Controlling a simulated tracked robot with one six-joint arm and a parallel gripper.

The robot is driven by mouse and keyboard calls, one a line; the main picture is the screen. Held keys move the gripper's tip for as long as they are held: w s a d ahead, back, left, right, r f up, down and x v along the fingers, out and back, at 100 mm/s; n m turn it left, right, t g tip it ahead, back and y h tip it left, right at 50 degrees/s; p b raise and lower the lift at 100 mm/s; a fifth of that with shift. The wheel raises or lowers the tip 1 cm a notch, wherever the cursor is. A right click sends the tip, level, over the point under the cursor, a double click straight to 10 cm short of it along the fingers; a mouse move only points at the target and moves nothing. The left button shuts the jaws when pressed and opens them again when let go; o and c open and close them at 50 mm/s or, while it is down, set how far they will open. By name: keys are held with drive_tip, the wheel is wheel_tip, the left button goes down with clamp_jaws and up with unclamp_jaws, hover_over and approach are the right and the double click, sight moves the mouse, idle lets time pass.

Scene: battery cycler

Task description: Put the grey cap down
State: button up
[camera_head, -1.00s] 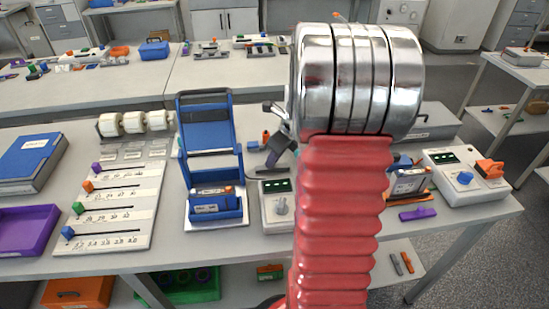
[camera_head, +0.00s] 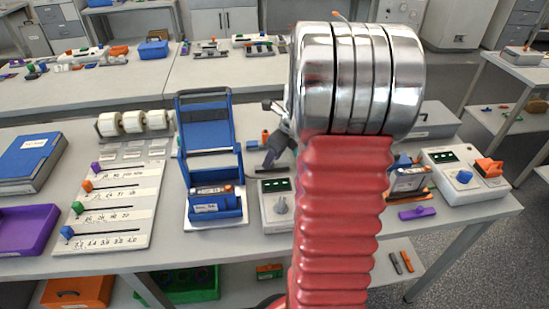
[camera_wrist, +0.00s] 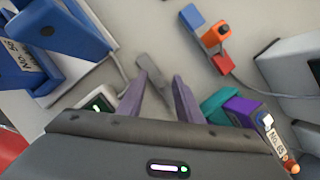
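A flat grey piece, seemingly the grey cap (camera_wrist: 149,66), lies on the pale table in the wrist view, between and just beyond my fingertips. My gripper (camera_wrist: 161,75) has its two purple-grey fingers spread, with a gap showing beside the grey piece. In the head view my gripper (camera_head: 271,158) is low over the table behind the grey tester box, partly hidden by my red arm. A dark flat bar (camera_head: 268,170) shows below it, probably the same cap.
The white tester box with a dial (camera_head: 281,206) stands close in front of my gripper. A blue open holder (camera_head: 213,206) is to its left. An orange block (camera_wrist: 215,36) and a blue block (camera_wrist: 192,17) lie behind. A teal piece (camera_wrist: 214,106) and purple piece (camera_wrist: 243,108) are at right.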

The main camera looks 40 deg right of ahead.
drive_tip(key=v, duration=1.1)
drive_tip(key=shift+r, duration=0.4)
drive_tip(key=shift+d, duration=0.1)
drive_tip(key=s+a+r+n, duration=0.1)
drive_tip(key=a+r+n, duration=0.1)
drive_tip(key=a+n, duration=0.7)
drive_tip(key=s+a+r+n, duration=0.1)
drive_tip(key=a+r+n, duration=0.1)
drive_tip(key=a+n, duration=0.65)
drive_tip(key=s+a+n+t, duration=0.1)
drive_tip(key=s+a+n, duration=0.8)
drive_tip(key=a+n, duration=0.5)
drive_tip(key=shift+s+a+n+h, duration=0.2)
drive_tip(key=shift+n+h, duration=0.2)
drive_tip(key=shift+n, duration=0.75)
drive_tip(key=shift+f, duration=0.1)
